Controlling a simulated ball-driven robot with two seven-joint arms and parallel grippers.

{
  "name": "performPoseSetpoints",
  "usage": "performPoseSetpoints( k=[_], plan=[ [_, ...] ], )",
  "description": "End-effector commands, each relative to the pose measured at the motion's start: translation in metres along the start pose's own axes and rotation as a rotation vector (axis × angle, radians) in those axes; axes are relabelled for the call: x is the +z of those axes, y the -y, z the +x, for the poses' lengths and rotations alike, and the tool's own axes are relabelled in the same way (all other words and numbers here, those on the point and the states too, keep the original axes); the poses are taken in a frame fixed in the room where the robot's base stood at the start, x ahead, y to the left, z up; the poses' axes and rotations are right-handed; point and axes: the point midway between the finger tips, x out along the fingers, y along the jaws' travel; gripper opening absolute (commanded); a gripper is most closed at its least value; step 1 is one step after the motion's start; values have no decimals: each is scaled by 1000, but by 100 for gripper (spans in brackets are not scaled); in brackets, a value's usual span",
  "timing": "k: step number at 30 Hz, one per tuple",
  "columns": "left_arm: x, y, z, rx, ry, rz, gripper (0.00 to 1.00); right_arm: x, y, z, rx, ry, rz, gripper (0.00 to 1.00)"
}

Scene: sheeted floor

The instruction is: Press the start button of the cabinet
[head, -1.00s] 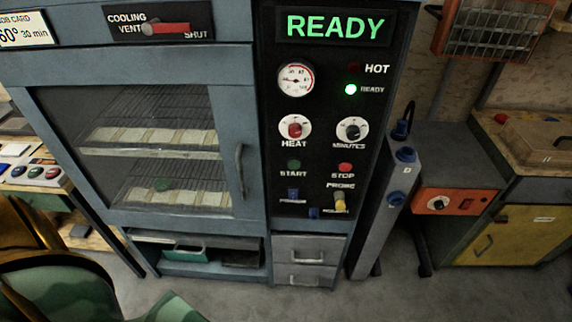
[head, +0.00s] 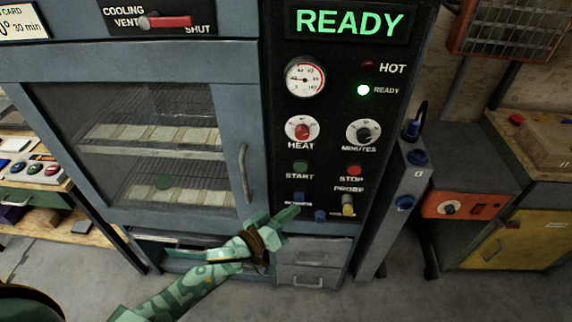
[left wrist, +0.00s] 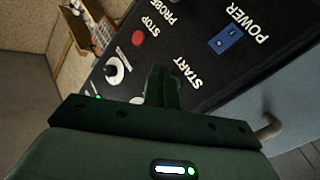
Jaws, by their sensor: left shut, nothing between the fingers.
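The cabinet (head: 225,62) is blue-grey with a glass door and a black control panel on its right. The start button (head: 300,168) is green, above its START label and left of the red stop button (head: 350,170). My left gripper (head: 291,212) is shut and empty, in front of the panel, below the start button in the head view and near the blue power switch (head: 299,198). In the left wrist view the shut fingers (left wrist: 163,82) lie beside the START label; the start button is hidden there. Contact cannot be told. My right gripper is not in view.
The heat knob (head: 301,131) and minutes knob (head: 364,134) sit above the buttons. The probe switch (head: 347,205) is at the lower right. The door handle (head: 244,174) stands out left of the panel. The READY display (head: 348,22) is lit green.

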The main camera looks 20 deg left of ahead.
Motion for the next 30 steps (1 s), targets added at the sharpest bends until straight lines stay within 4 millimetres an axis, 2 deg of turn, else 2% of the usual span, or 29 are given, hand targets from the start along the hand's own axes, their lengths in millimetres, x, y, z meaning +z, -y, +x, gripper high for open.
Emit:
performPoseSetpoints(
  k=[1, 3, 7, 22, 30],
  plan=[
    [-9, -13, 2, 40, -21, -58, 0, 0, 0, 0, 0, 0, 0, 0],
    [-18, -27, 3, 91, -39, -158, 0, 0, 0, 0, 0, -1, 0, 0],
    [-20, -32, 2, 124, -39, -293, 0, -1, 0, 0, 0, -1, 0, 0],
    [-20, -29, 5, 123, -37, -333, 0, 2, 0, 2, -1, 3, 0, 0],
    [-30, -10, 29, 123, -37, -328, 0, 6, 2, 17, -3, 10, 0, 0]
  ],
)
